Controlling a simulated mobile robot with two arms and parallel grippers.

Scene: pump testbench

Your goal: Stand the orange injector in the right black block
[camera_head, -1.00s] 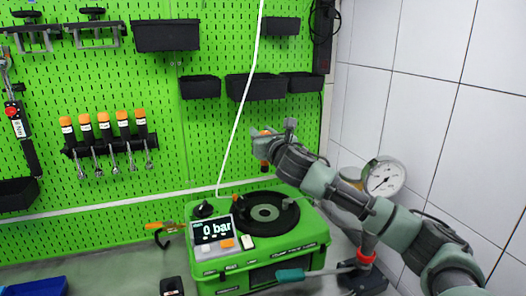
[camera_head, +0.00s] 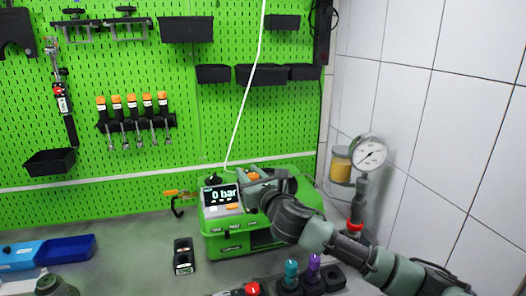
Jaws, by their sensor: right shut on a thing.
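My right gripper (camera_head: 250,183) is in front of the green pump tester and is shut on the orange injector. Only the injector's orange cap (camera_head: 253,176) shows clearly; the rest is hidden by the gripper. The right black block (camera_head: 312,285) is at the bottom of the view, with a teal-topped injector (camera_head: 291,269) and a purple-topped injector (camera_head: 314,264) standing in it. My arm passes close above and to the right of this block.
The green tester (camera_head: 225,243) with its display stands behind my right gripper. A small black block (camera_head: 184,258) stands left of it on the bench. A pressure gauge (camera_head: 369,154) rises at the right. Blue trays (camera_head: 68,249) lie at the left.

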